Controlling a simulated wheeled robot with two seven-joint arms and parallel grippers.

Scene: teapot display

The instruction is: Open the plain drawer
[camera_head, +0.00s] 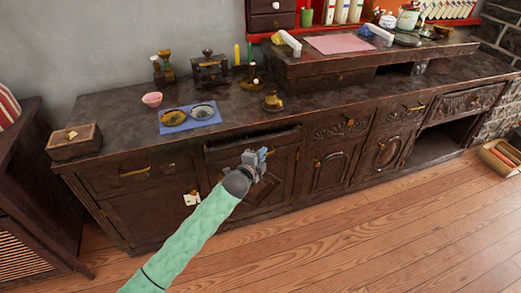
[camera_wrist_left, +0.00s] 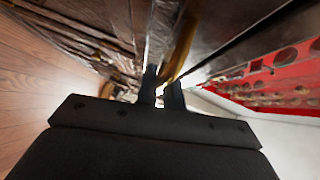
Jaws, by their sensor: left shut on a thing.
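My left gripper (camera_head: 262,158) is in front of the long dark wooden cabinet, at the plain drawer (camera_head: 225,154) in its middle-left part. In the left wrist view my left gripper (camera_wrist_left: 163,88) is shut on a brass handle (camera_wrist_left: 183,42), which runs away from the fingertips. The drawer front appears to stand out from the cabinet, with a dark strip along its top edge. My gripper and arm cover part of the front and its handle in the head view. My right gripper is not in view.
Another drawer with a brass handle (camera_head: 134,172) is at the left; carved drawers (camera_head: 342,126) are to the right. The countertop holds a blue mat (camera_head: 171,127) with two dishes, a pink bowl (camera_head: 152,99) and a grinder (camera_head: 209,68). The wooden floor (camera_head: 330,240) in front is clear.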

